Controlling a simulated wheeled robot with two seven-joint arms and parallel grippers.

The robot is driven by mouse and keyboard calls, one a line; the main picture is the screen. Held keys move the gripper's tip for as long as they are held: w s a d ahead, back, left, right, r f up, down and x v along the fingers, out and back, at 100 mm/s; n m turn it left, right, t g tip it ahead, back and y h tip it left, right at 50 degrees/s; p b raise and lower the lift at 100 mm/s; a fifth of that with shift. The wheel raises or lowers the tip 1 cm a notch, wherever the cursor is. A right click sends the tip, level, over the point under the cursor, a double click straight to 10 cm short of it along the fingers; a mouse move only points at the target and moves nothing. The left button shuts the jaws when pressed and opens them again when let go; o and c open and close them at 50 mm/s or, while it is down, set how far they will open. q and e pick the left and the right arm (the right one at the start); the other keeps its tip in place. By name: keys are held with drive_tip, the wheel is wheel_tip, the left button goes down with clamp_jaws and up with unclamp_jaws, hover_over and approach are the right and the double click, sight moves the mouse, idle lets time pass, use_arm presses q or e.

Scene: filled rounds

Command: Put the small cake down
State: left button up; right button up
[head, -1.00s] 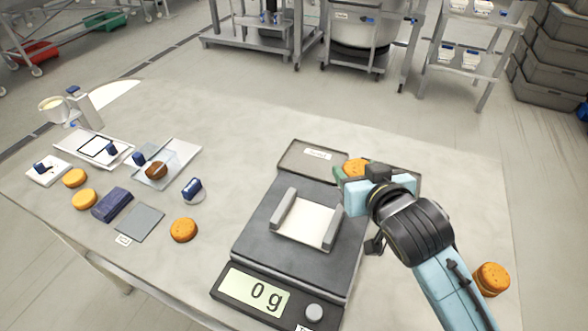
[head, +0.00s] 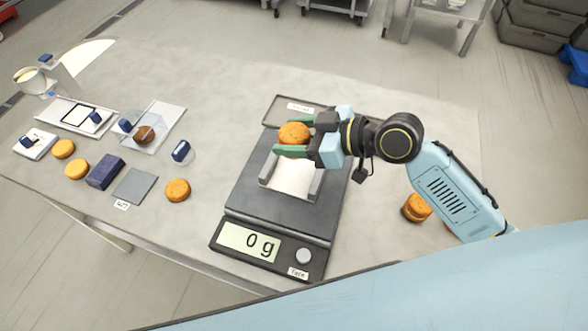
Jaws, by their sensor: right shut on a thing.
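My right gripper (head: 300,136) comes in from the right and is shut on a small round orange-brown cake (head: 293,133). It holds the cake over the far part of the kitchen scale (head: 240,203). The white cradle (head: 292,178) with grey side walls stands on the scale, just below and nearer than the cake in the picture. The scale's display (head: 249,242) reads 0 g. I cannot tell the exact height of the cake above the cradle. My left gripper is not in view.
A grey tray (head: 287,104) with a label lies behind the scale. More cakes (head: 177,190) lie to the left, and others (head: 416,207) stand at right under my arm. A dark blue block (head: 105,171) and a grey square plate (head: 135,186) lie at left.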

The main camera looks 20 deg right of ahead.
drive_tip(key=shift+r, duration=0.15)
wheel_tip(320, 180, down, 10)
drive_tip(key=shift+r+b, duration=0.2)
drive_tip(key=shift+b, duration=0.35)
drive_tip(key=shift+f, duration=0.2)
drive_tip(key=o, duration=0.7)
